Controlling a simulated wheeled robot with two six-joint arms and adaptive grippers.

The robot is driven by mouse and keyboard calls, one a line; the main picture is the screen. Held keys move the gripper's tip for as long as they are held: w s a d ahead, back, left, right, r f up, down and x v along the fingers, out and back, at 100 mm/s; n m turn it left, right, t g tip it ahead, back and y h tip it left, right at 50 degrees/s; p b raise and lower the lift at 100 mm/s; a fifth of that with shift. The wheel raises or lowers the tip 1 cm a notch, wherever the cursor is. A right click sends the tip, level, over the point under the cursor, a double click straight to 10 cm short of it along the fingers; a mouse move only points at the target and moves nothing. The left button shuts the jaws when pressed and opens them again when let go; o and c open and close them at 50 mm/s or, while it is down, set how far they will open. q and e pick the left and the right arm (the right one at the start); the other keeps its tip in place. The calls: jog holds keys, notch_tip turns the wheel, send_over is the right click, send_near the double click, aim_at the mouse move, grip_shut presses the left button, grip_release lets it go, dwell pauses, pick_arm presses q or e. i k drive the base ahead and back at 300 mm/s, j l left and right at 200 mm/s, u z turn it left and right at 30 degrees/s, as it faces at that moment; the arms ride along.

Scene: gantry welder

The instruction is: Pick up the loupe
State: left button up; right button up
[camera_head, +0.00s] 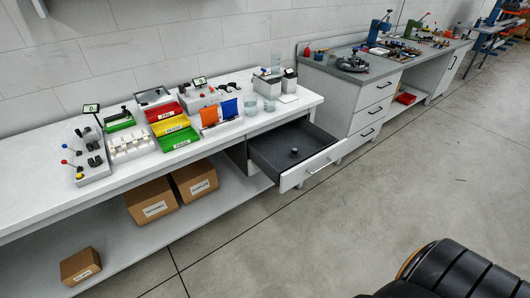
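A small dark round object (294,151), which looks like the loupe, stands in the open drawer (262,153). It is too small in the picture to be sure of. The drawer is pulled out from under the right end of the white bench, with dark lining and a white front with a bar handle. Apart from this object, the visible drawer floor looks bare. Neither of my grippers shows in the view.
The white bench (50,190) holds red, yellow and green bins (172,128), a lever device (88,155) and glass beakers (250,105). Cardboard boxes (152,202) sit on its lower shelf. The floor before the drawer is clear.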

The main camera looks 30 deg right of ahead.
aim_at(294, 154)
jog(key=l+u, duration=0.4)
jog(key=l, duration=0.2)
jog(key=l+u, duration=0.4)
jog(key=l, duration=0.25)
jog(key=k+l+u, duration=0.15)
jog(key=l+u, duration=0.2)
jog(key=l, duration=0.25)
